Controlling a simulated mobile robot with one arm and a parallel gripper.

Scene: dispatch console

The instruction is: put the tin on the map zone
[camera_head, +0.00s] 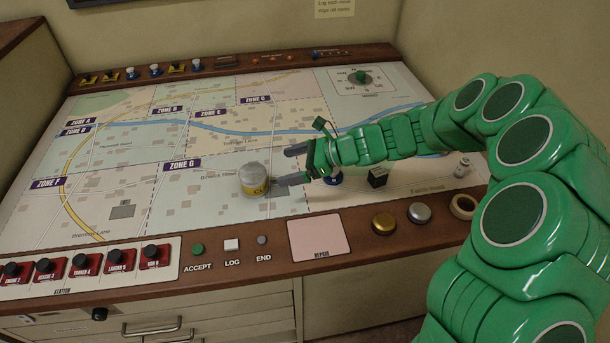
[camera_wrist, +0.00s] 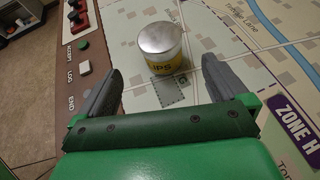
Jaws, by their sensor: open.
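The tin (camera_head: 254,178) is a short round can with a silver lid and a yellow label. It stands upright on the map (camera_head: 230,143), right of the ZONE G label (camera_head: 182,164) and near the map's front edge. My gripper (camera_head: 284,166) is open and low over the map, just right of the tin. In the wrist view the tin (camera_wrist: 160,50) sits ahead of the two grey fingers, roughly centred in the gap. Nothing is held. The map's right part is partly hidden by my arm.
A black cube (camera_head: 377,177), a small cylinder (camera_head: 462,167) and a tape roll (camera_head: 464,206) lie to the right. A blue piece (camera_head: 332,178) is partly hidden by my gripper. Along the front edge are red station blocks (camera_head: 86,264), buttons and a pink REPAIR pad (camera_head: 316,238). The map's left side is mostly clear.

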